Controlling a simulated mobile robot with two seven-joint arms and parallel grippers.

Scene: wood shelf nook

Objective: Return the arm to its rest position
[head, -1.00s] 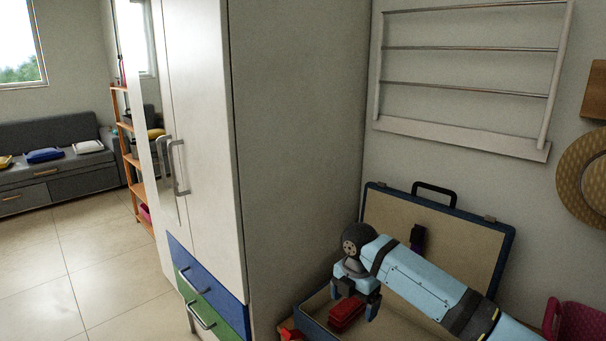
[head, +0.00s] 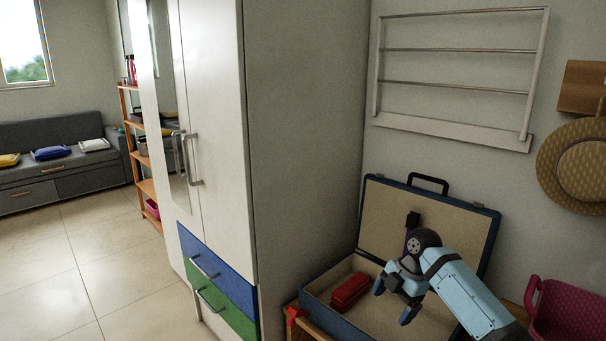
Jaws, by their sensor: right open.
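My right gripper (head: 394,304) is in the head view at the lower right, over the right part of an open blue suitcase (head: 349,331). Its two blue fingers are spread apart with nothing between them. A red item (head: 350,291) lies in the left part of the suitcase, apart from the gripper. My right arm comes in from the lower right and hides part of the suitcase's inside. My left gripper is not in view.
A tall white wardrobe (head: 305,130) stands left of the suitcase. A pink basket (head: 565,312) is to the right. A wall rack (head: 455,75) and a straw hat (head: 585,170) hang behind. The tiled floor (head: 90,260) at left is clear.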

